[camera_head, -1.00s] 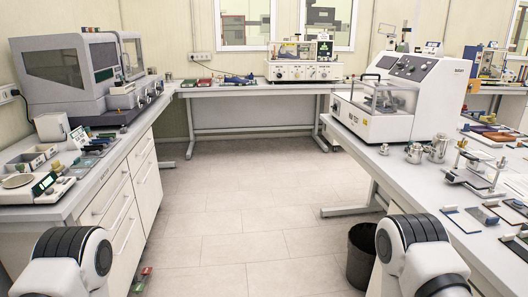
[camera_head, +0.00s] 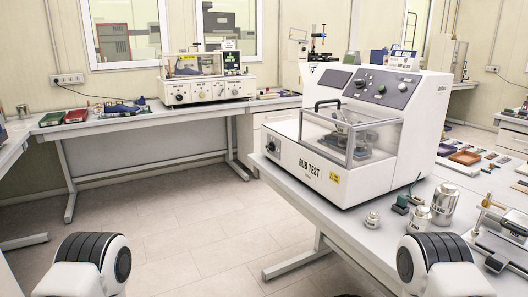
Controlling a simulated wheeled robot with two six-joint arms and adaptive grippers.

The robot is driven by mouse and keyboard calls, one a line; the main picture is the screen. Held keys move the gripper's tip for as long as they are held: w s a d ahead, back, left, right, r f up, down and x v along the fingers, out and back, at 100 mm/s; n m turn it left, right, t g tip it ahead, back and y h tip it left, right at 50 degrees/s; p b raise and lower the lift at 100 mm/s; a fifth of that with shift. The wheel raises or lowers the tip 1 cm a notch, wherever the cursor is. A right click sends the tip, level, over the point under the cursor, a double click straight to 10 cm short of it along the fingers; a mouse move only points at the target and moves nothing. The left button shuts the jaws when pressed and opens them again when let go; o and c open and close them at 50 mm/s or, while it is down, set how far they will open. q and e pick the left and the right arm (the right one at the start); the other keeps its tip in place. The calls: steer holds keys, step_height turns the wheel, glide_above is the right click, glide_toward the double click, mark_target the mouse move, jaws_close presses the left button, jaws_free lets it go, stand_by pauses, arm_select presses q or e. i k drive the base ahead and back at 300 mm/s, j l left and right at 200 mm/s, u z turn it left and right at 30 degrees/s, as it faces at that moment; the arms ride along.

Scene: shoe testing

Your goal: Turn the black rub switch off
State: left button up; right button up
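The white machine labelled RUB TEST (camera_head: 365,190) stands on the right-hand bench. A dark round knob (camera_head: 271,147) is at the left end of its front face. Its sloped upper panel (camera_head: 370,97) carries several dark knobs and a dark rectangular window. A clear cover with a black handle (camera_head: 327,103) is closed over the test parts inside. The knob positions are too small to read. Neither gripper shows; only black-and-white parts of my two arms are at the bottom edge, away from the machine.
Metal weights (camera_head: 444,203) and a small clamp stand (camera_head: 492,230) are on the right bench (camera_head: 375,239) in front of the machine. Another tester (camera_head: 207,85) and red and green trays stand on the back bench (camera_head: 130,123). The floor (camera_head: 190,215) in front is clear.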

mark_target(272, 147)
steer(key=i+j+z, duration=0.15)
steer(key=z, duration=0.2)
steer(key=i+j+z, duration=0.15)
steer(key=z, duration=0.2)
steer(key=i+j+z, duration=0.15)
steer(key=z, duration=0.15)
steer(key=j, duration=0.1)
